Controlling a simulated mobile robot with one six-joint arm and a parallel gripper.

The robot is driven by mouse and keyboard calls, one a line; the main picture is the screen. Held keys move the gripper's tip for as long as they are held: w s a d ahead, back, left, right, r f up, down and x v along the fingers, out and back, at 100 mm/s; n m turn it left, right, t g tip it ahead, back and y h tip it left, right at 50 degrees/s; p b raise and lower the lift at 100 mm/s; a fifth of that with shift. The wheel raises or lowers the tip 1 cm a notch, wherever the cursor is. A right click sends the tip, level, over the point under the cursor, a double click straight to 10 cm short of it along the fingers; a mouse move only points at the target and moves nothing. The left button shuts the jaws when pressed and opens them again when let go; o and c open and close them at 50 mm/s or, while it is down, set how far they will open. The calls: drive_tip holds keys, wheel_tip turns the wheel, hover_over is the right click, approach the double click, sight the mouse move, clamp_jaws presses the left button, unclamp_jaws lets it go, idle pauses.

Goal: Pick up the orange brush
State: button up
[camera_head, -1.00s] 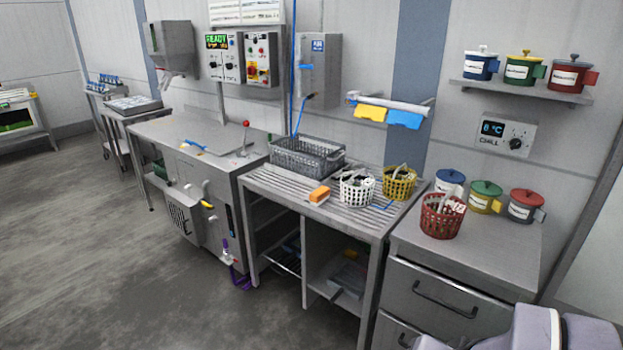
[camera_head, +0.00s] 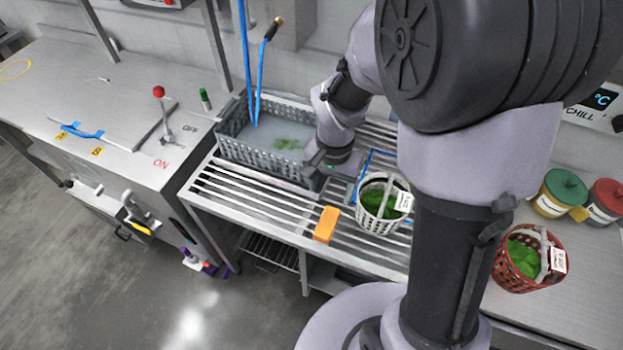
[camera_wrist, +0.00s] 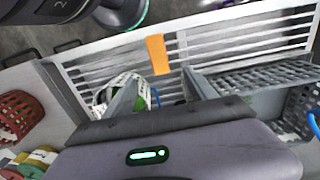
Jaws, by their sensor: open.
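The orange brush (camera_head: 326,224) is a block lying on the slatted steel drain table (camera_head: 262,217), near its front edge. It also shows in the wrist view (camera_wrist: 157,54), beyond my fingertips and roughly between their lines. My gripper (camera_head: 313,180) is over the slats behind the brush, beside the grey crate; its fingertips are hard to make out there. In the wrist view my gripper (camera_wrist: 162,90) has two fingers spread apart with nothing between them. The brush is apart from the fingers.
A grey crate (camera_head: 228,145) with water and greens stands behind the slats. A white basket of greens (camera_head: 372,222) stands close right of the brush. A red basket (camera_head: 512,272) is farther right. A blue hose (camera_head: 244,70) hangs into the crate. Slats left of the brush are clear.

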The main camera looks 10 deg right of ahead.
drive_tip(key=b, duration=0.4)
approach(328, 222)
wheel_tip(328, 222, down, 5)
drive_tip(key=shift+d+f, duration=0.15)
drive_tip(key=f+b, duration=0.2)
drive_tip(key=f, duration=0.3)
drive_tip(key=shift+a+f, duration=0.15)
drive_tip(key=shift+a, duration=0.05)
clamp_jaws()
